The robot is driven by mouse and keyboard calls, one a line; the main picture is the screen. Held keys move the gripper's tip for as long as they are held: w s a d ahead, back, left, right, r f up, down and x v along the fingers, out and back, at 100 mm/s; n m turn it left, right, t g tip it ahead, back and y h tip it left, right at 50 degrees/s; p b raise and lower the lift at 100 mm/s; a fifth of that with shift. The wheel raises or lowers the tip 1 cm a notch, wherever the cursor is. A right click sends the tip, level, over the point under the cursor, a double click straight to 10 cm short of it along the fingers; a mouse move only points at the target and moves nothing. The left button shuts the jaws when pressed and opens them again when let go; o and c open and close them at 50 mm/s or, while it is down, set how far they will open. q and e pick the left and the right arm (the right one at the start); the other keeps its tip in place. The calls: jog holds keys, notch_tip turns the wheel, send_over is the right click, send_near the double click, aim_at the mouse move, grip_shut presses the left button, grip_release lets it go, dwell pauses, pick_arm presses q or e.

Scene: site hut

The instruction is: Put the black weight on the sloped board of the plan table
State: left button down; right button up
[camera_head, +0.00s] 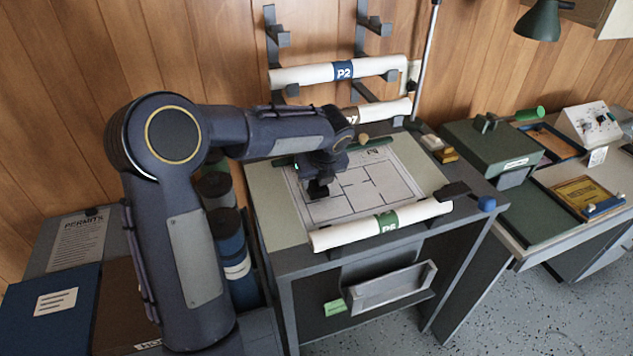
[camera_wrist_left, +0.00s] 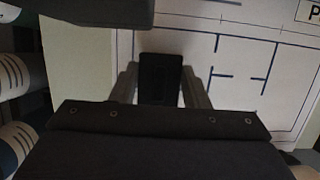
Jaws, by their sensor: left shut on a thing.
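My left gripper (camera_head: 318,182) reaches over the left part of the sloped board of the plan table (camera_head: 264,190). It is shut on the black weight (camera_head: 318,190). In the left wrist view, the black weight (camera_wrist_left: 160,70) sits between the two fingers of the left gripper (camera_wrist_left: 160,88), over the plan sheet (camera_wrist_left: 205,60). The plan sheet (camera_head: 375,185) also shows in the head view. I cannot tell whether the weight touches the board. My right gripper is not in view.
A white roll marked P6 (camera_head: 350,232) lies along the board's front edge. A dark block (camera_head: 453,190) and a blue knob (camera_head: 487,203) are at its right edge. Rolls P2 (camera_head: 310,74) and another rest on the rack behind. Upright tubes (camera_head: 228,240) stand left of the table.

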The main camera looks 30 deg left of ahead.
pick_arm(q)
jog(key=shift+f, duration=0.25)
jog(key=shift+f, duration=0.45)
jog(key=c, duration=0.8)
grip_release()
jog(key=shift+r, duration=0.1)
